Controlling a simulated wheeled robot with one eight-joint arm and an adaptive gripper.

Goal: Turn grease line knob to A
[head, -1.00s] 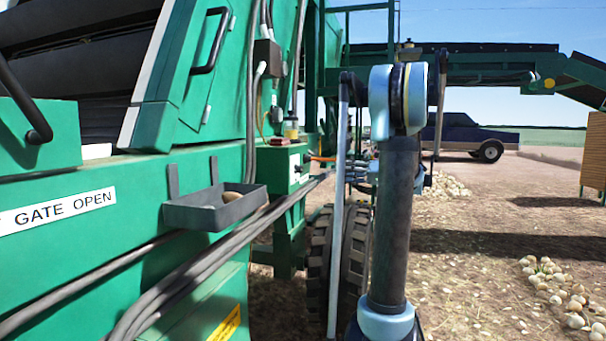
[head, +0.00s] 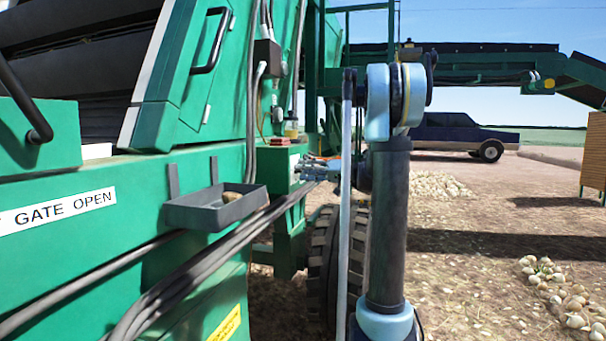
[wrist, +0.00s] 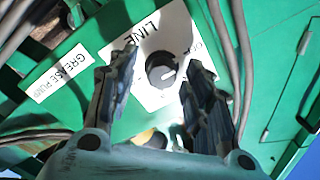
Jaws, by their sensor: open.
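The grease line knob (wrist: 161,68) is a dark round knob on a white plate (wrist: 176,28) that carries the word "LINE" and a partly hidden second word. A light mark shows on the knob; I cannot read which letter it points at. My gripper (wrist: 160,58) is open, with one finger on each side of the knob in the picture; I cannot tell how far off the fingertips are. In the head view my gripper (head: 308,170) is beside a small green box (head: 278,168) on the machine, where the knob is too small to make out.
A "GREASE PUMP" label (wrist: 62,73) is left of the plate in the wrist view. A grey tray (head: 212,208) and dark hoses (head: 185,275) run along the machine's near side. A tyre (head: 322,262) stands below the box. Open ground lies to the right.

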